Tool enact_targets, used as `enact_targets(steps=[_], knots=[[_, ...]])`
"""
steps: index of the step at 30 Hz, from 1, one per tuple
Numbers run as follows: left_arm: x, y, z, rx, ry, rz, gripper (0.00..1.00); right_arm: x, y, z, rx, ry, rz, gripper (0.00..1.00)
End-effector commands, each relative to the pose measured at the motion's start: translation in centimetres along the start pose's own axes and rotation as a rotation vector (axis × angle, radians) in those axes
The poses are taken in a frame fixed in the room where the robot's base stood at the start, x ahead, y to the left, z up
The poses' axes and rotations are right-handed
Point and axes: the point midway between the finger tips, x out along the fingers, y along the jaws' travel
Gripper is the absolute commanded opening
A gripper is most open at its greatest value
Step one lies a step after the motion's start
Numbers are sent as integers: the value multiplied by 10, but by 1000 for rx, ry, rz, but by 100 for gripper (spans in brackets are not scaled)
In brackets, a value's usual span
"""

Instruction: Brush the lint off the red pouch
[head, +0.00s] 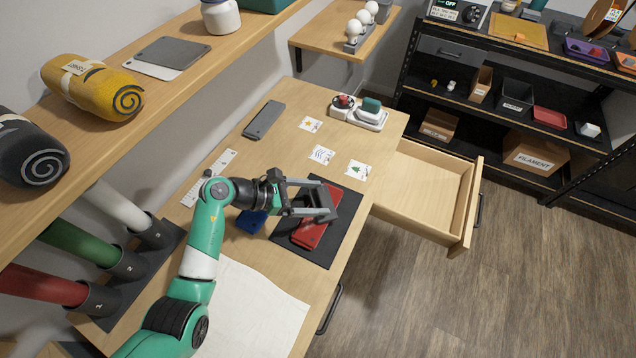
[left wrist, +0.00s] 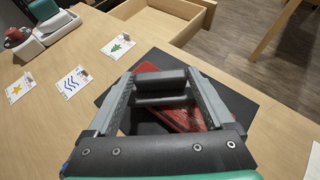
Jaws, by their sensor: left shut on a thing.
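The red pouch (head: 304,238) lies flat on a black mat (head: 283,256) near the table's front edge. It also shows in the left wrist view (left wrist: 188,119), partly covered by my gripper. My left gripper (head: 322,207) is above the pouch, its fingers wide apart around a dark bar-like tool, which shows between the fingertips in the left wrist view (left wrist: 160,83). I cannot tell whether the tool touches the pouch. Lint is too small to make out. My right gripper is not in view.
A blue item (head: 250,222) lies beside the mat, partly under my arm. A white cloth (head: 250,305) covers the near table. Picture cards (head: 322,155), a grey slab (head: 262,120) and a white tray (head: 372,120) lie farther back. A drawer (head: 425,185) stands open at the right.

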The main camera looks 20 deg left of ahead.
Motion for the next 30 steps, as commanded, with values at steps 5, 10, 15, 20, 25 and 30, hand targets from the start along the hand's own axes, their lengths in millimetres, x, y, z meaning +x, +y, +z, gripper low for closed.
enact_targets(steps=[5, 10, 15, 20, 25, 30], knots=[[-1, -2, -1, 0, 0, 0, 21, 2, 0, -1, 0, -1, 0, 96], [-10, -10, -3, -2, 2, 0, 21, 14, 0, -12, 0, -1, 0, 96], [-19, -24, -11, -4, 4, -1, 21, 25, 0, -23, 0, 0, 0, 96], [-23, -32, -18, -3, 5, -3, 21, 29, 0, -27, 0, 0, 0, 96], [-24, -34, -20, -3, 7, -3, 21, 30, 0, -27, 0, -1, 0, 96], [-35, -45, -22, -7, 9, -5, 21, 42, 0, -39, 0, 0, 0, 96]])
